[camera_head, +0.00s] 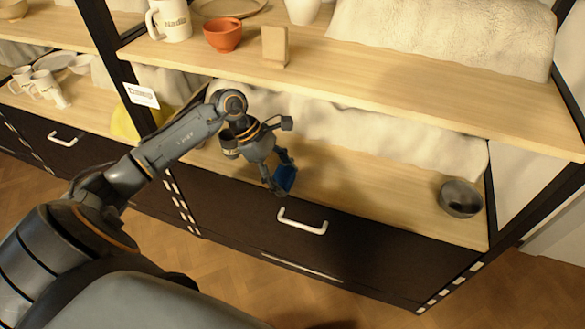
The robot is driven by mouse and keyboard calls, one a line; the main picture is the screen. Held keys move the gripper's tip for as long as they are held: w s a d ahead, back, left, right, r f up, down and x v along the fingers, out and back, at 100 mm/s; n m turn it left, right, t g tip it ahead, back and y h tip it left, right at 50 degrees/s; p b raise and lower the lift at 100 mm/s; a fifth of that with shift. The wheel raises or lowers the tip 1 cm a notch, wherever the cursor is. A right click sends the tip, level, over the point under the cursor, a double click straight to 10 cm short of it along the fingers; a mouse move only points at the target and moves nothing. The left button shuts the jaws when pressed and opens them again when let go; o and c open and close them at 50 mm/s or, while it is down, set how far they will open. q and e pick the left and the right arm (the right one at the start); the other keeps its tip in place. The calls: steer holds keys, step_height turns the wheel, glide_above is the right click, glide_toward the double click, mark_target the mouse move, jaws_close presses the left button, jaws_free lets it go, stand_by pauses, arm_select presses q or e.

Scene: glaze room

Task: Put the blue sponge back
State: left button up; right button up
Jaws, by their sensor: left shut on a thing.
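The blue sponge (286,178) is held at the fingertips of my left gripper (279,177). The gripper is shut on it, pointing down. The sponge appears near the front edge of the lower shelf (382,200), above the drawer handle in the picture. I cannot tell whether it touches the shelf. The fingers hide part of the sponge. My right gripper is not in view.
A dark grey bowl (461,198) stands at the right end of the lower shelf. The upper shelf (400,87) holds a white mug (172,22), an orange bowl (223,35) and a tan block (275,46). Bare shelf lies between gripper and grey bowl.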

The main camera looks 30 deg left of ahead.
arm_select(q)
steer(key=w, duration=0.2)
steer(key=w+a, duration=0.1)
steer(key=w, duration=0.2)
steer(key=shift+w+a, duration=0.2)
steer(key=shift+w, duration=0.15)
steer(key=shift+w+f+b, duration=0.15)
steer(key=shift+f+b, duration=0.1)
steer(key=shift+b, duration=0.05)
step_height(320, 180, down, 3)
steer(key=shift+r, duration=0.2)
steer(key=shift+f, duration=0.2)
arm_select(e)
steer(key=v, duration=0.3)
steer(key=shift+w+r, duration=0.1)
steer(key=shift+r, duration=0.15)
arm_select(q)
steer(key=shift+f, duration=0.1)
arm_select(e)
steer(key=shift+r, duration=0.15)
arm_select(q)
steer(key=o, duration=1.2)
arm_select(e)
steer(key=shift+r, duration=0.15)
